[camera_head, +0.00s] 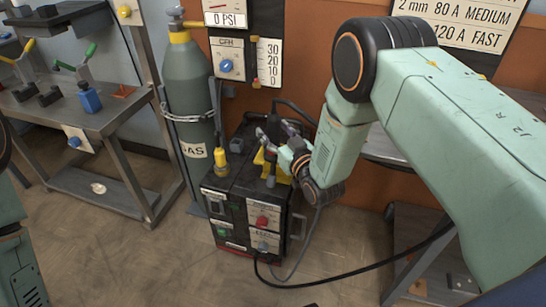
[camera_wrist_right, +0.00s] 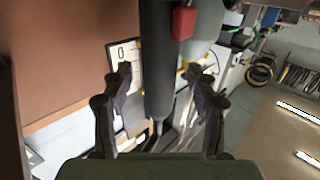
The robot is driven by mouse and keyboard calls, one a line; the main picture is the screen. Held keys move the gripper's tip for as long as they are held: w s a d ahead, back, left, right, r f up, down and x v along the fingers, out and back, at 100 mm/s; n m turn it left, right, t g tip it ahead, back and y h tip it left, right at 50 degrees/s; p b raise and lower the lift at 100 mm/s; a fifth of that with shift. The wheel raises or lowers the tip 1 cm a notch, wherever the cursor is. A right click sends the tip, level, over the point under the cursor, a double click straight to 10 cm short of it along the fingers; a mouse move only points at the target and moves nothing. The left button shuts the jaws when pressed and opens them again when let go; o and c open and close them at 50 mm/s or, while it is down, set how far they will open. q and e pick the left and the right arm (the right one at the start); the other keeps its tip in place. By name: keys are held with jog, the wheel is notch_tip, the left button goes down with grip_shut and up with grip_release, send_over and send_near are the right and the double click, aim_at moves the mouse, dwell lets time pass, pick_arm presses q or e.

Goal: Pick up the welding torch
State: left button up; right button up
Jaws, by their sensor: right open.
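The welding torch (camera_wrist_right: 158,65) shows in the right wrist view as a dark grey cylinder with a red trigger (camera_wrist_right: 183,22). It runs down the middle of that view, between the two fingers of my right gripper (camera_wrist_right: 160,85). The fingers are spread, with a gap visible on each side of the torch. In the head view my right gripper (camera_head: 275,142) is over the black welding machine (camera_head: 232,185), close to a yellow holder (camera_head: 284,174). There the torch is largely hidden and hard to make out. My left gripper is out of view.
A grey gas cylinder (camera_head: 190,95) stands left of the machine. A gauge panel (camera_head: 227,58) is behind it. A metal workbench (camera_head: 110,118) with clamps is at the left. A black cable (camera_head: 360,272) crosses the floor to the right. Open floor lies in front.

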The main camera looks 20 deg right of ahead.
jog(key=shift+w, duration=0.4)
jog(key=shift+r, duration=0.1)
jog(key=c, duration=1.2)
grip_shut()
jog(key=shift+r, duration=0.2)
